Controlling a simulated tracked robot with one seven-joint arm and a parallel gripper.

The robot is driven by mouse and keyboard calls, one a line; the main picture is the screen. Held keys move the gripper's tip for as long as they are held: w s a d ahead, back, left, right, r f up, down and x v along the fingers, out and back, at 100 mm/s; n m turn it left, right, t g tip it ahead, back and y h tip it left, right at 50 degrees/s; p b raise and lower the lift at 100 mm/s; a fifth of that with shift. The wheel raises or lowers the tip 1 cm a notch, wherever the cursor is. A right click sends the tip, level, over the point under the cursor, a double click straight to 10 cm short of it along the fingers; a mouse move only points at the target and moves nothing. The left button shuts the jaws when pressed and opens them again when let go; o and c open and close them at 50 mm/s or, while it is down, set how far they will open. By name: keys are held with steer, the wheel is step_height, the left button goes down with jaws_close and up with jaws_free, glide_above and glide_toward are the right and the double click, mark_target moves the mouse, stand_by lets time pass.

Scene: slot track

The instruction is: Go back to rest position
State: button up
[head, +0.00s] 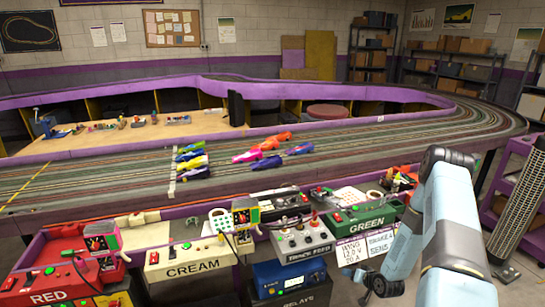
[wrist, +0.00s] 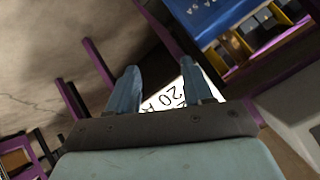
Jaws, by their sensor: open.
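My arm (head: 445,220) is light blue and rises at the right of the head view, bent over in front of the slot track. My gripper (head: 378,284) hangs low at its end, below the green control station (head: 362,222) and beside a white label sheet. In the wrist view my gripper (wrist: 160,82) has its two blue fingers apart with nothing held between them. Part of the white label sheet (wrist: 178,95) with printed characters shows behind the fingers.
The slot track (head: 90,185) with several coloured cars spans the room. Red (head: 50,270), cream (head: 185,258) and track feed (head: 303,240) control boxes line its near side. A blue relays box (head: 290,277) stands below. A purple cart (head: 525,205) is close on the right.

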steer(key=w+d+r+n+g+h, duration=0.1)
steer(key=w+r+h, duration=0.1)
steer(key=r, duration=1.4)
steer(key=w+d+r+n+g+h, duration=0.1)
steer(key=w+d+r+h, duration=0.1)
steer(key=r, duration=1.4)
steer(key=s+a+r+h, duration=0.1)
steer(key=s+a+r, duration=0.1)
steer(key=s+r, duration=0.5)
steer(key=s+a+r, duration=0.2)
steer(key=r, duration=0.9)
steer(key=s+a+r, duration=0.3)
steer(key=s+r, duration=0.1)
steer(key=s, duration=0.5)
steer(key=s+a+r+g, duration=0.1)
steer(key=s+r, duration=0.4)
steer(key=s, duration=0.5)
steer(key=s+a+r+g+y, duration=0.1)
steer(key=s+a+r, duration=0.3)
steer(key=s, duration=0.5)
steer(key=shift+s+a+r, duration=0.3)
steer(key=shift+a+r, duration=0.05)
steer(key=shift+r, duration=0.15)
